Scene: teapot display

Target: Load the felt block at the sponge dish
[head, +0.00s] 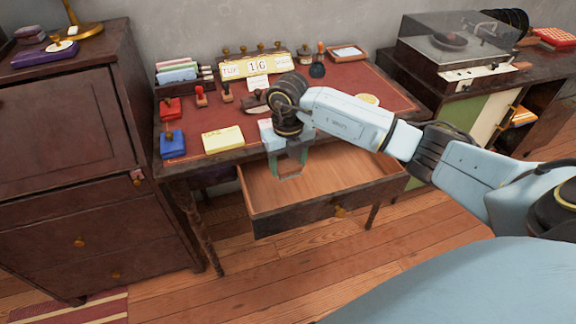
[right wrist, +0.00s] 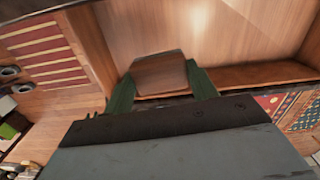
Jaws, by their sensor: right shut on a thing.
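My right gripper (head: 290,170) points down over the open drawer (head: 340,184) of the desk. In the right wrist view its two green fingers are shut on a brown block (right wrist: 160,75), which I take to be the felt block. In the head view the block can hardly be told apart from the gripper and drawer. A small round yellowish dish (head: 367,99), perhaps the sponge dish, sits on the red desk top to the right, behind my right arm. My left gripper is not in view.
The desk top (head: 340,85) holds a yellow pad (head: 223,139), red and blue ink pads (head: 172,144), stamps and a calendar (head: 250,68). A dark cabinet (head: 75,150) stands at left, a record player (head: 455,50) at right. The drawer looks otherwise empty.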

